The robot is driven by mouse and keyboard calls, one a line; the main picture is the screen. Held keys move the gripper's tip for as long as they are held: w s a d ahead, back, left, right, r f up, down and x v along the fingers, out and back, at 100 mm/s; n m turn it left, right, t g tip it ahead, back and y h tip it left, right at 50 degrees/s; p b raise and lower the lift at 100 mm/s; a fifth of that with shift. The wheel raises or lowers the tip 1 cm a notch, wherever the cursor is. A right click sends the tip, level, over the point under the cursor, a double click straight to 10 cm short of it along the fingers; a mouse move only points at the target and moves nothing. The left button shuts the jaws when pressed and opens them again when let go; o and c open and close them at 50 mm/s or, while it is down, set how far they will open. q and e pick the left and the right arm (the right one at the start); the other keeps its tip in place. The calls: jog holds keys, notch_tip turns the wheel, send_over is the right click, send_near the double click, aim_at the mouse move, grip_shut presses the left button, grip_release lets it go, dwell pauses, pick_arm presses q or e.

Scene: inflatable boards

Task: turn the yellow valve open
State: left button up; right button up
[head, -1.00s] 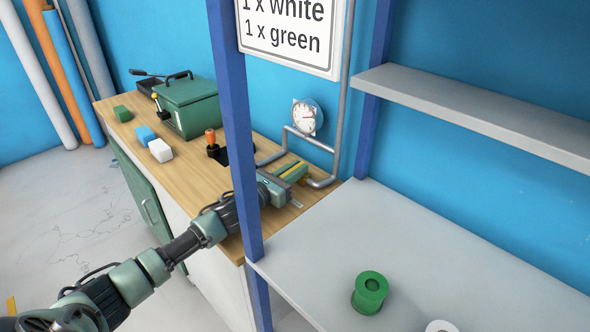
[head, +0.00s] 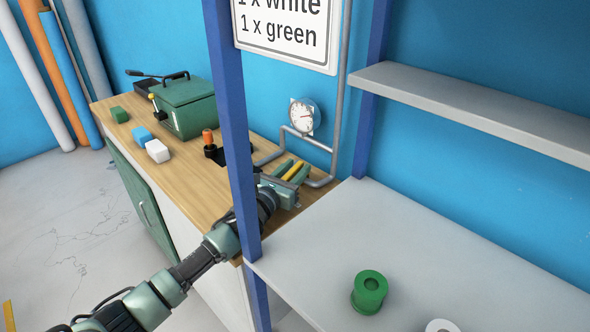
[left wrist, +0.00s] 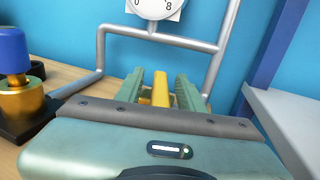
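The yellow valve handle (head: 293,171) is a bar at the pipe above the right end of the wooden workbench. My left gripper (head: 291,172) reaches in past the blue post, with its two green fingers on either side of the handle. In the left wrist view the yellow handle (left wrist: 160,89) stands between the fingertips (left wrist: 161,88), with narrow gaps beside it, so the gripper looks open around it and not clamped. The valve body is hidden behind the gripper. My right gripper is not in view.
A round gauge (head: 303,116) sits on the wall above grey pipes (head: 322,146). A blue post (head: 230,120) stands close to my left arm. An orange-topped lever (head: 208,137), blocks and a green box (head: 187,106) are on the bench. A grey shelf (head: 420,255) holds a green spool (head: 369,292).

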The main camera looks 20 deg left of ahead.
pick_arm(q)
jog(key=shift+s+a+b, duration=0.1)
jog(key=shift+s+a, duration=0.1)
jog(key=shift+s, duration=1.1)
jog(key=shift+s+a+b, duration=0.1)
jog(key=shift+s+a, duration=0.05)
jog(key=shift+s, duration=1.1)
jog(key=shift+s+a+b, duration=0.1)
jog(key=shift+s+a, duration=0.1)
jog(key=shift+s, duration=1.1)
